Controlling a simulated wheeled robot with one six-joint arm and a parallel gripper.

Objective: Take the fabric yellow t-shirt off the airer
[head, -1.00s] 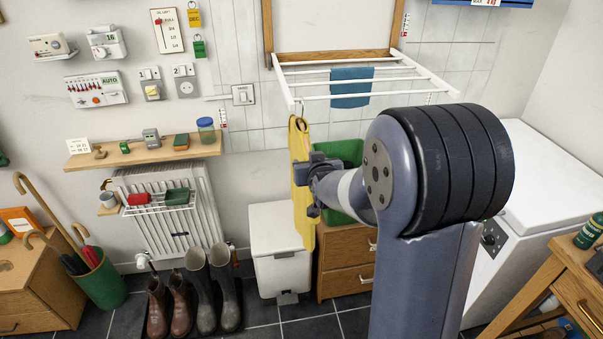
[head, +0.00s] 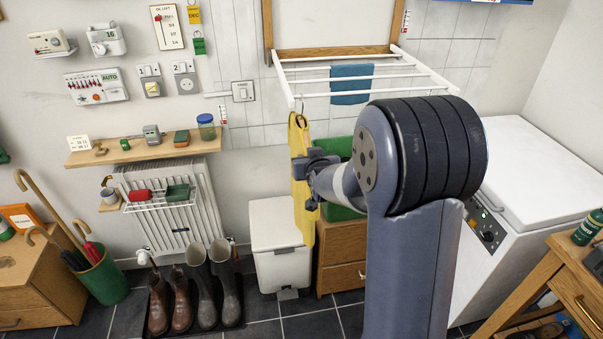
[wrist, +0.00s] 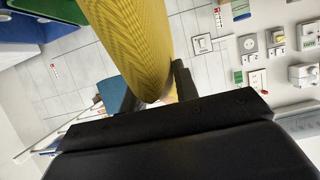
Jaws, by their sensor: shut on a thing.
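The yellow t-shirt (head: 301,222) hangs upright as a narrow strip below the front left corner of the white wall airer (head: 362,92). A hook shows above it, at the airer's front bar. My gripper (head: 308,177) is shut on the yellow t-shirt at about mid height, seen from behind my arm. In the wrist view the yellow fabric (wrist: 130,45) fills the upper middle, close against my gripper (wrist: 180,85). The fingertips are mostly hidden there. I cannot tell whether the hook still bears on the bar.
A blue cloth (head: 351,85) hangs over the airer's bars. A green tub (head: 338,148) on a wooden drawer unit (head: 343,255) stands just right of the t-shirt. A white bin (head: 278,240) stands below it. A white chest appliance (head: 530,200) is at right.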

